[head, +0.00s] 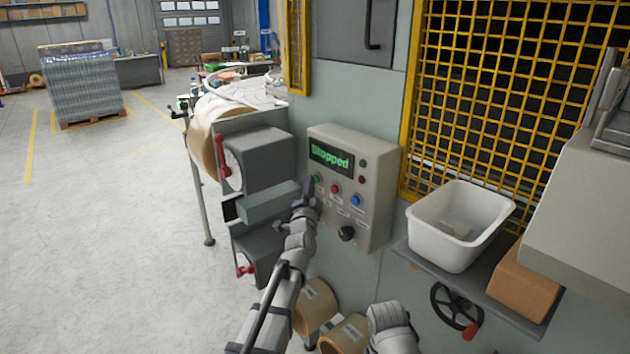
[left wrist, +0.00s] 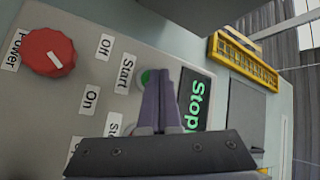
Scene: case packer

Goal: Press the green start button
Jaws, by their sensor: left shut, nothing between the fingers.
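The grey control panel (head: 375,165) is on the machine front, and its display (head: 331,156) reads "Stopped" in green. The green start button (head: 317,179) is at the left of a button row; it also shows in the left wrist view (left wrist: 146,77) beside the "Start" label, partly hidden by my fingers. My left gripper (head: 309,184) is shut and empty, with its fingertips right at the button; in the left wrist view its fingers (left wrist: 168,75) overlap the button's edge. I cannot tell whether they touch it. My right gripper is not in view.
A red button (head: 335,189) and a blue button (head: 355,200) sit right of the green one. A black knob (head: 347,233) is below. The left wrist view shows a red Power knob (left wrist: 47,52). A white bin (head: 437,238) stands on a shelf at right.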

